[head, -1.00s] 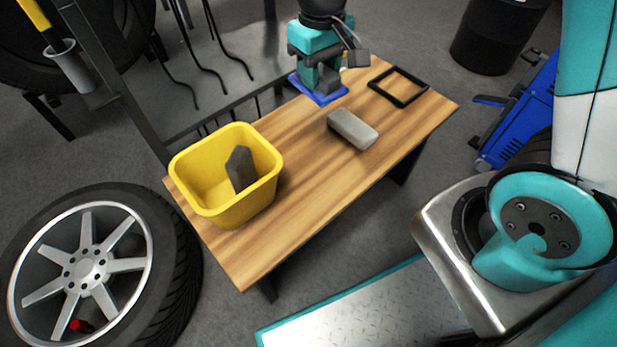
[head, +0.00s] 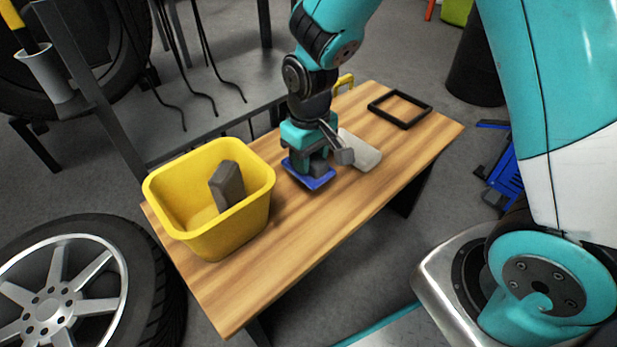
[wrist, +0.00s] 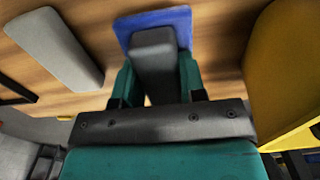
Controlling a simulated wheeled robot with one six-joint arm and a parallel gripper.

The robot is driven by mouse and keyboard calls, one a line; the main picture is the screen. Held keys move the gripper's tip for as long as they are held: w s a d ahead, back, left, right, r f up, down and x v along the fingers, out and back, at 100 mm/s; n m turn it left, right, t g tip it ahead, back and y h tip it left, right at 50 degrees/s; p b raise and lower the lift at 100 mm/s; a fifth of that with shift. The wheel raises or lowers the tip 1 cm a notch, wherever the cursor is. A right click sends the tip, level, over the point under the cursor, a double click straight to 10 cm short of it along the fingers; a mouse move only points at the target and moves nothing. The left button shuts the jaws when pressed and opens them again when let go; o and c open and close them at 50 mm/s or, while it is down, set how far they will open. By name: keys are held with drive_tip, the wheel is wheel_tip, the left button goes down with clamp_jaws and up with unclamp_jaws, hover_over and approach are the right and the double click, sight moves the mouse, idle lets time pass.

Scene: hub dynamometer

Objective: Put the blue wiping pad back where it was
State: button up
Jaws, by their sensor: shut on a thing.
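The blue wiping pad (head: 318,182) is a flat blue plate with a grey grip block on top. My gripper (head: 313,160) is shut on that grip block, over the middle of the wooden table (head: 275,270). The pad is low and near level; whether it touches the wood I cannot tell. In the wrist view the pad (wrist: 180,17) shows beyond the grey grip block, which sits between the fingers of my gripper (wrist: 157,80). The gripper hides part of the pad in the head view.
A yellow bin (head: 225,232) with a dark grey block (head: 228,186) stands left of the pad. A light grey block (head: 363,153) lies close on the right, partly behind the gripper. A black square frame (head: 388,117) lies at the far right end. The front table strip is clear.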

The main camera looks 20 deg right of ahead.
drive_tip(key=shift+f+b, duration=0.95)
drive_tip(key=shift+f, duration=1.15)
drive_tip(key=shift+f, duration=0.15)
drive_tip(key=o, duration=0.8)
wheel_tip(320, 180, up, 12)
drive_tip(key=p, duration=0.6)
drive_tip(key=shift+r+p, duration=0.25)
drive_tip(key=shift+p, duration=0.05)
drive_tip(key=s+a+r+n+y, duration=0.1)
drive_tip(key=s+r, duration=0.3)
drive_tip(key=s, duration=0.2)
drive_tip(key=s+a+r+n+y, duration=0.1)
drive_tip(key=s+a+r, duration=0.1)
drive_tip(key=s+r, duration=0.3)
drive_tip(key=s+a+r+n+y, duration=0.1)
drive_tip(key=s+a+r+y, duration=0.1)
drive_tip(key=s+r, duration=0.3)
drive_tip(key=shift+s, duration=1.15)
